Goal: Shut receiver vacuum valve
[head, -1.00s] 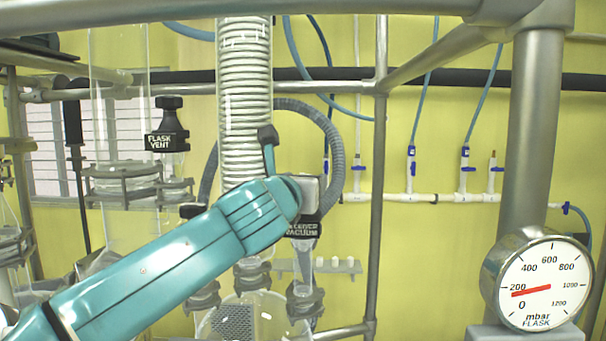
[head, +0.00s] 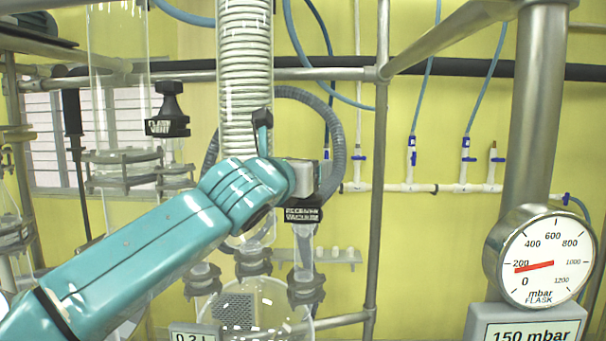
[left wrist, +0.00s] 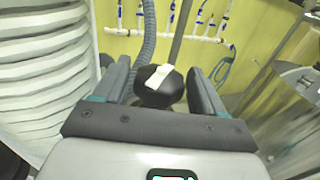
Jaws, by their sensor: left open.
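The receiver vacuum valve shows by its black label (head: 303,214) right of the coiled glass column in the head view; its knob is hidden behind my gripper there. In the left wrist view its round black knob (left wrist: 158,86), with a white pointer bar slanting up to the right, sits between my fingers. My left gripper (left wrist: 158,84) is open, one finger on each side of the knob, with small gaps seen at both sides. In the head view the left gripper (head: 305,178) is just above the label. My right gripper is not in view.
The coiled glass column (head: 245,90) stands close left of the gripper. A grey corrugated hose (head: 336,135) loops behind it, and a metal post (head: 378,200) stands to the right. The flask vent valve (head: 168,120) is farther left. The flask gauge (head: 540,264) points near 150 mbar.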

